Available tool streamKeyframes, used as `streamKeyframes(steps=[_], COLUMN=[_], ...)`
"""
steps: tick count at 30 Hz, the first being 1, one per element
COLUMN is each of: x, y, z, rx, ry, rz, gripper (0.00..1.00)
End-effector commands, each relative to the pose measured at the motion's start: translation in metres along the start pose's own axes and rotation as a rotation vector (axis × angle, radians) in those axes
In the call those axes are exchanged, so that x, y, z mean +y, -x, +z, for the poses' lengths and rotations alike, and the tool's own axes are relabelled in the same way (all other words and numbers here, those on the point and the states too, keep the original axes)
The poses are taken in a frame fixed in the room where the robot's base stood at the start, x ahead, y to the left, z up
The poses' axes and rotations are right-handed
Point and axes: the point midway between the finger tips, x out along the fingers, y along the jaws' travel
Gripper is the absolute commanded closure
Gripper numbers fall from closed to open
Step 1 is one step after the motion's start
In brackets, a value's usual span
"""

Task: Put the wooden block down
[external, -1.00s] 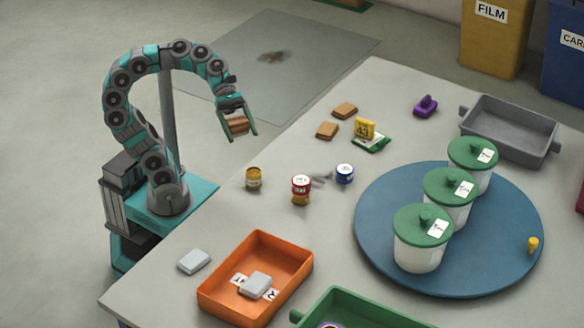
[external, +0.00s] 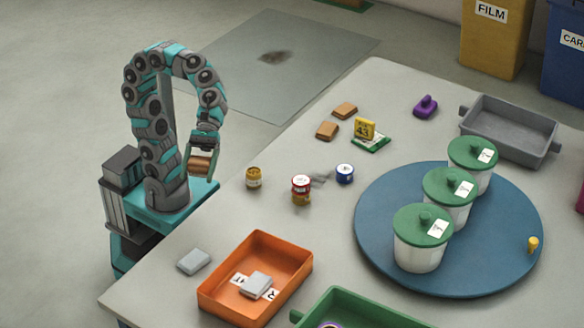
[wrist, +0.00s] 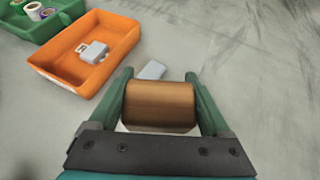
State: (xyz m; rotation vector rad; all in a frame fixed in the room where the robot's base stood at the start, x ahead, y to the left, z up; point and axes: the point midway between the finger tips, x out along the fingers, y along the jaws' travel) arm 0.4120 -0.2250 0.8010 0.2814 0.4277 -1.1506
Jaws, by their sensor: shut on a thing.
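My gripper (external: 200,176) is shut on a brown wooden block (external: 200,163), with its green fingers on either side. It hangs above the table's near left edge, left of the small yellow-brown can. In the wrist view the block (wrist: 160,104) fills the space between the two fingers (wrist: 161,100). Its underside and what lies directly below it are hidden. Two other brown blocks lie on the table, one nearer (external: 327,131) and one farther (external: 345,110).
An orange tray (external: 210,296) holds a light grey block; another grey block (external: 194,262) lies left of it. Small cans (external: 254,178) stand mid-table. A blue round turntable (external: 375,235) bears lidded tubs. A grey tray (external: 505,143) is at the back right. Bare table lies between cans and orange tray.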

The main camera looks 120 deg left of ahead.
Motion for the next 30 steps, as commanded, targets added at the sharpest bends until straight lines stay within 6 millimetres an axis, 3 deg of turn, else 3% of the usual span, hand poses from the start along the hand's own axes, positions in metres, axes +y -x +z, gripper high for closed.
streamKeyframes(steps=[12,25,27,30], x=[-0.080,-0.141,-0.146,-0.146], y=[-0.075,-0.113,-0.118,-0.126], z=[0.033,0.046,0.043,0.023], rx=[0.008,0.014,0.015,0.018], ry=[-0.124,-0.197,-0.201,-0.196], rz=[-0.224,-0.354,-0.365,-0.366], gripper=[0.76,0.76,0.76,0.76])
